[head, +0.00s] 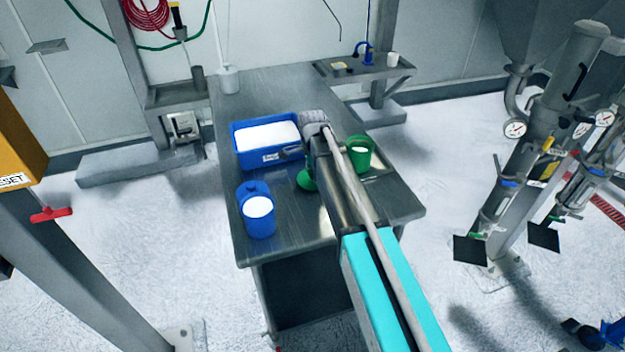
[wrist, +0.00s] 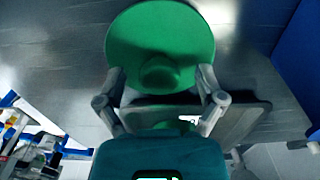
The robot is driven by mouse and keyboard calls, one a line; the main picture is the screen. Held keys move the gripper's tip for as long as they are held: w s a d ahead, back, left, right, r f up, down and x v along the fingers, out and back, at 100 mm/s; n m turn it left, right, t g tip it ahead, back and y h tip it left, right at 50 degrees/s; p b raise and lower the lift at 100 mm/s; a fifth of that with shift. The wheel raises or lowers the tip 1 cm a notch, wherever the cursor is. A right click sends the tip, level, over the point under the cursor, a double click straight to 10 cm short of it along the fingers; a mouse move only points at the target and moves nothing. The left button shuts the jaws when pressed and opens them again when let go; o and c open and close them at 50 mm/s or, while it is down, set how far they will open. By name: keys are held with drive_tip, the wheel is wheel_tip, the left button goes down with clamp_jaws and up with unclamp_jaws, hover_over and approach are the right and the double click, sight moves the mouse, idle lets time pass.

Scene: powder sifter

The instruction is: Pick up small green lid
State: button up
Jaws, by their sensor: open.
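The small green lid (wrist: 150,30) is a round disc with a raised knob, lying on the metal table in the wrist view. In the head view the lid (head: 306,181) shows partly beside my arm, which covers the rest. My gripper (wrist: 161,76) is open, with one finger on each side of the lid's knob. Its fingers overlap the lid's lower edge in the wrist view; I cannot tell whether they touch it. In the head view my arm hides most of the gripper.
On the metal table (head: 290,92) are a blue bin (head: 240,158) of white powder, a blue jug (head: 257,226) and a green cup (head: 360,168) right of my arm. A white container (head: 229,80) stands at the far edge.

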drive_tip(key=shift+c, duration=0.3)
clamp_jaws()
drive_tip(key=shift+r, duration=0.15)
idle(0.3)
wheel_tip(320, 180, up, 3)
drive_tip(key=p, duration=0.3)
drive_tip(key=s+d+r+p, duration=0.3)
drive_tip(key=s+r+p, duration=0.6)
drive_tip(key=s, duration=0.4)
drive_tip(key=shift+s+r+p, duration=0.35)
drive_tip(key=shift+p, duration=0.15)
wheel_tip(320, 180, down, 2)
drive_tip(key=shift+b, duration=0.95)
